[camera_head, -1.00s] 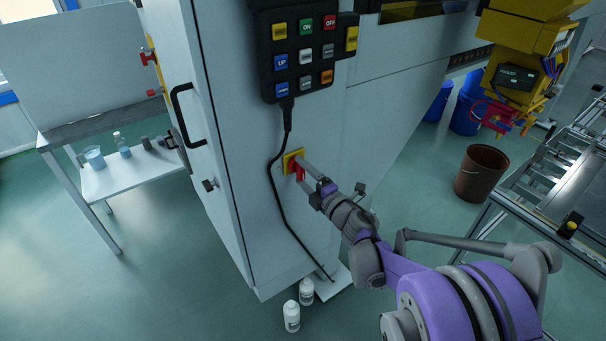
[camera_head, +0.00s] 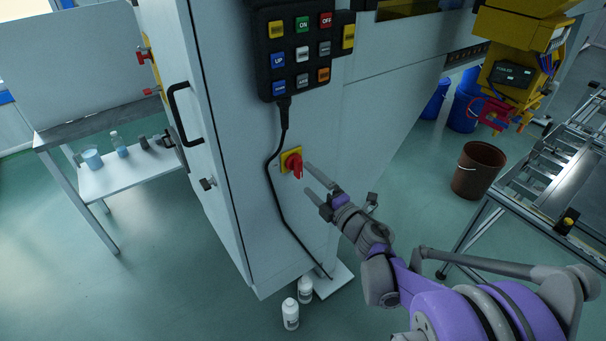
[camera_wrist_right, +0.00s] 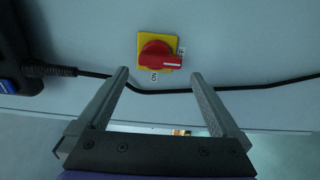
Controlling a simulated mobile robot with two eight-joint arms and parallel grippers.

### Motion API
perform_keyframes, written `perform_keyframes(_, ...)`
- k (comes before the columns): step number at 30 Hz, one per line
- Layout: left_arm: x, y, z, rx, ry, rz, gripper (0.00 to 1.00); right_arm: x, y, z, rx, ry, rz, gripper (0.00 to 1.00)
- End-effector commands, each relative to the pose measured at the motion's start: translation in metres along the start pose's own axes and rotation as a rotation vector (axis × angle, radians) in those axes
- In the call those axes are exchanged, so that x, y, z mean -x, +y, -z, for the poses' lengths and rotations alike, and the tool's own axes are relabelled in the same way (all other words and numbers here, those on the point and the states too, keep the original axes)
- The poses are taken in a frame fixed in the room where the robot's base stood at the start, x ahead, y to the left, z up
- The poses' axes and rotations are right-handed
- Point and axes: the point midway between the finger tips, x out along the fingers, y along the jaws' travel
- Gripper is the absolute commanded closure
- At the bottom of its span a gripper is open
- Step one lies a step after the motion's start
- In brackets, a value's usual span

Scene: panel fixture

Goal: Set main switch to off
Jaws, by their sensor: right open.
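The main switch (camera_head: 297,166) is a red rotary handle on a yellow plate, on the pale cabinet's side. In the right wrist view the switch (camera_wrist_right: 158,55) lies ahead of the fingers. Its handle lies roughly level there, and its white mark is at the right end, beside a small label too small to read surely. An "ON" label, seen rotated, is below the plate. My right gripper (camera_head: 309,178) is open and empty, apart from the switch, with its fingertips pointing at the cabinet; it also shows in the wrist view (camera_wrist_right: 160,74). My left gripper is out of view.
A black button pendant (camera_head: 301,50) hangs above the switch, and its cable (camera_head: 272,185) runs down just left of the switch. White bottles (camera_head: 290,314) stand on the floor below. A brown bucket (camera_head: 478,170) and a metal conveyor frame (camera_head: 545,185) are at the right.

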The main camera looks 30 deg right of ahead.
Motion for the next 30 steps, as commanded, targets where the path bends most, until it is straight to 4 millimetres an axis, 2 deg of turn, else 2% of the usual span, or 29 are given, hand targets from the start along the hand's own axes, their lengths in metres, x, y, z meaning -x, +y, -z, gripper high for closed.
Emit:
perform_keyframes(3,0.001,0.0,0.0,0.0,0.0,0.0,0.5,0.026,0.0,-0.001,0.0,-0.004,0.0,0.0)
perform_keyframes(10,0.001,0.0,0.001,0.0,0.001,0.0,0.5,0.054,0.0,0.0,0.0,-0.001,0.0,0.0)
perform_keyframes(30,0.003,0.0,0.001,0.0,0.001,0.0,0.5,0.058,0.003,0.0,-0.009,-0.007,-0.002,0.0)
